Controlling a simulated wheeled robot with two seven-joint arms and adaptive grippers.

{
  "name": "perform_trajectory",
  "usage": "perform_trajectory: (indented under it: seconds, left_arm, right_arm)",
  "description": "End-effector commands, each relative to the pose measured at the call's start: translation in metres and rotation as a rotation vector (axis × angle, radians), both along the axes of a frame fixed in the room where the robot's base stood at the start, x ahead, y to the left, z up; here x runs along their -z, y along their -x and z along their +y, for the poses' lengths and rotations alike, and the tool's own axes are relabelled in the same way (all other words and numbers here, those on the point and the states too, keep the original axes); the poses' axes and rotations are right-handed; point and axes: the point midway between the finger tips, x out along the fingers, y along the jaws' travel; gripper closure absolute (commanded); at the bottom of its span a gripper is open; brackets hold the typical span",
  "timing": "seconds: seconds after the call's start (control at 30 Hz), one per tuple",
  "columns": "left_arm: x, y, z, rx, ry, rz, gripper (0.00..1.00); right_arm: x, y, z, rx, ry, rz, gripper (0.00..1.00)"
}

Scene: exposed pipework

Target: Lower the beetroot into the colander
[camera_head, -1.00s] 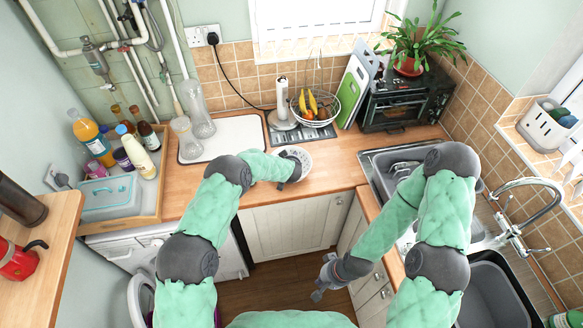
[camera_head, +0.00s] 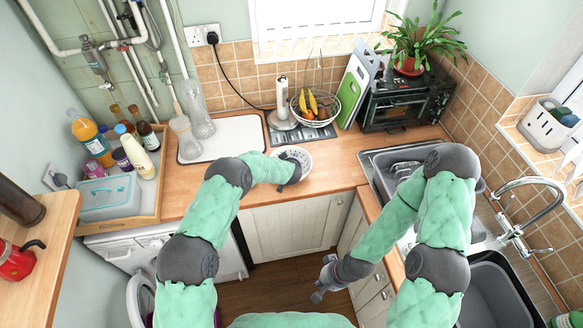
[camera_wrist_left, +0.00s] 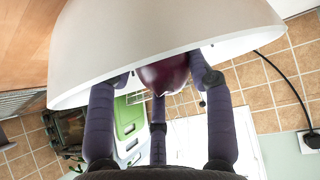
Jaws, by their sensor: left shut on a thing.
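The colander (camera_head: 299,155) is a white, perforated bowl on the wooden counter in the head view. Its smooth white wall (camera_wrist_left: 160,28) fills the top of the left wrist view. The beetroot (camera_wrist_left: 165,73) is dark purple-red, and the colander's wall partly hides it. My left gripper (camera_wrist_left: 160,80) is shut on the beetroot, with its fingertips reaching past the colander's rim. In the head view my left wrist is over the colander's near side, and the beetroot cannot be made out. My right gripper (camera_head: 322,280) hangs low before the cabinets, empty, with its fingers apart.
A fruit basket (camera_head: 315,106), a paper towel holder (camera_head: 283,105) and a black oven (camera_head: 405,103) stand behind the colander. A white tray (camera_head: 228,135) lies to its left. The sink (camera_head: 400,165) is at the right. The counter right of the colander is clear.

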Motion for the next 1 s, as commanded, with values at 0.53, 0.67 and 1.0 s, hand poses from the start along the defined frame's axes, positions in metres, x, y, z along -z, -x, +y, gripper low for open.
perform_trajectory:
  seconds: [0.53,0.67,1.0]
  left_arm:
    - [0.007,0.000,0.000,0.000,0.000,-0.001,0.81]
    - [0.009,0.000,0.000,0.000,0.000,-0.001,0.81]
    - [0.013,0.000,0.000,0.000,0.000,-0.001,0.81]
  right_arm:
    - [0.006,0.000,0.000,0.000,0.000,0.000,1.00]
    - [0.007,0.000,0.000,0.000,0.000,0.000,1.00]
    - [0.010,0.000,0.000,0.000,0.000,0.000,1.00]
